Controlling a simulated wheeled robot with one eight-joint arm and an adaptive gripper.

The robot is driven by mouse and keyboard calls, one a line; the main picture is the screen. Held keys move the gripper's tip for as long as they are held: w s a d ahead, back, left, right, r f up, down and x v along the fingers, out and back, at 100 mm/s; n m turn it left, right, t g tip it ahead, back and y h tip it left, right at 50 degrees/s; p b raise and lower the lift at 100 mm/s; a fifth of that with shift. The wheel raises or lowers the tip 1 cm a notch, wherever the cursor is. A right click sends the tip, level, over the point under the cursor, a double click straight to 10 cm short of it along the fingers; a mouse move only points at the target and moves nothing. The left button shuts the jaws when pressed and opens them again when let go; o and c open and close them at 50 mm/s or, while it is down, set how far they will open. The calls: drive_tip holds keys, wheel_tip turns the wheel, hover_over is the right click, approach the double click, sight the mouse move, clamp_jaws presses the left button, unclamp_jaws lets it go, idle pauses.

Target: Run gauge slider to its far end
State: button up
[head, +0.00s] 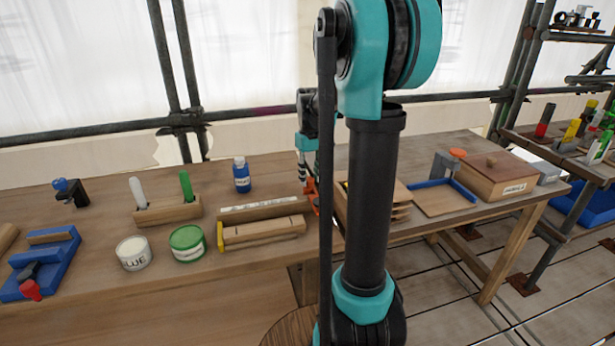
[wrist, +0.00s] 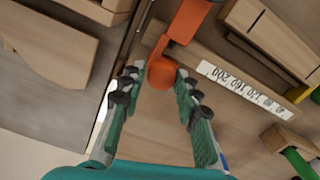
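The gauge is a wooden bar with a white numbered strip (head: 258,207), lying on the workbench left of my arm. The strip (wrist: 243,86) also shows in the wrist view, with its 200 mark toward the orange part. The orange slider (wrist: 188,22) sits by the bar's left end in the wrist view, with a round orange knob (wrist: 162,74). In the head view the orange slider (head: 313,189) is partly behind my arm. My gripper (wrist: 156,76) is open, its fingers on either side of the knob with a gap showing at the left. Contact is unclear.
A wooden block with a yellow end (head: 262,231) lies in front of the gauge. A blue bottle (head: 241,175), a glue tin (head: 134,253) and a green tin (head: 187,242) stand left. Stacked wooden pieces (head: 400,205) and a lidded box (head: 495,175) are right.

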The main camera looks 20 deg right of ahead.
drive_tip(key=o, duration=0.4)
drive_tip(key=shift+d, duration=0.2)
wheel_tip(320, 180, up, 12)
idle(0.4)
